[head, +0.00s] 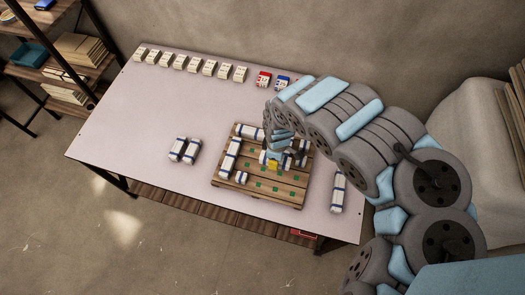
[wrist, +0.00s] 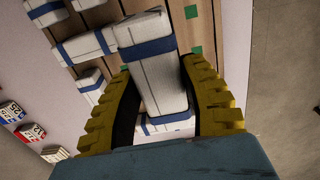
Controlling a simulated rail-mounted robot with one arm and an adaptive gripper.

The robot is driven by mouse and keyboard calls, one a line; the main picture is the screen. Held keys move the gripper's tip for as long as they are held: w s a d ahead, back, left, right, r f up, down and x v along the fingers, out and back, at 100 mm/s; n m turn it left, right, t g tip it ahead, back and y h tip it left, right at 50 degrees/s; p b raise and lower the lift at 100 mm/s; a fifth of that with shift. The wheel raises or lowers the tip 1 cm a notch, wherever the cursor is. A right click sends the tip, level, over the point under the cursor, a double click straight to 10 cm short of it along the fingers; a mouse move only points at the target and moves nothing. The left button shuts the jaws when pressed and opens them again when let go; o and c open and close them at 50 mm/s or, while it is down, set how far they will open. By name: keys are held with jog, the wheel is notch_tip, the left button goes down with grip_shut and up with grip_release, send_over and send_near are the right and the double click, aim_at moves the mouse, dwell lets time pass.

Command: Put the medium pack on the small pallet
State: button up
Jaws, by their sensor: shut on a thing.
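My gripper (head: 273,165) has yellow fingers and is over the small wooden pallet (head: 255,199), near its middle to right. In the wrist view my gripper (wrist: 158,70) is shut on a white pack with blue bands (wrist: 152,75), which lies lengthwise between the fingers. I take it for the medium pack; my fingers and arm partly hide it in the head view. I cannot tell whether it touches the pallet. Other white packs with blue bands lie on the pallet, including a long one (head: 230,157) at its left and one (head: 249,131) along its far edge.
Two packs (head: 185,150) lie on the table (head: 140,120) left of the pallet. Another pack (head: 338,193) lies to its right. Several small pale boxes (head: 194,64), a red one (head: 263,79) and a blue one (head: 282,83) line the back edge. The pallet's near part is bare.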

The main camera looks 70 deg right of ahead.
jog(key=shift+w+d+f+b, duration=0.55)
jog(key=shift+w+f+b, duration=0.15)
jog(key=shift+b, duration=0.35)
jog(key=w+d+f+b, duration=0.1)
jog(key=w, duration=0.1)
jog(key=w+d+f+b, duration=0.3)
jog(key=w+f+b, duration=0.1)
jog(key=shift+w+d+f, duration=0.15)
jog(key=shift+w+d, duration=0.25)
jog(key=shift+d+f+b, duration=0.2)
jog(key=shift+f+b, duration=0.1)
jog(key=shift+b, duration=0.05)
jog(key=shift+w+d+f, duration=0.2)
jog(key=shift+w+f, duration=0.2)
jog(key=shift+w, duration=0.1)
jog(key=shift+d+f, duration=0.2)
jog(key=shift+w, duration=0.1)
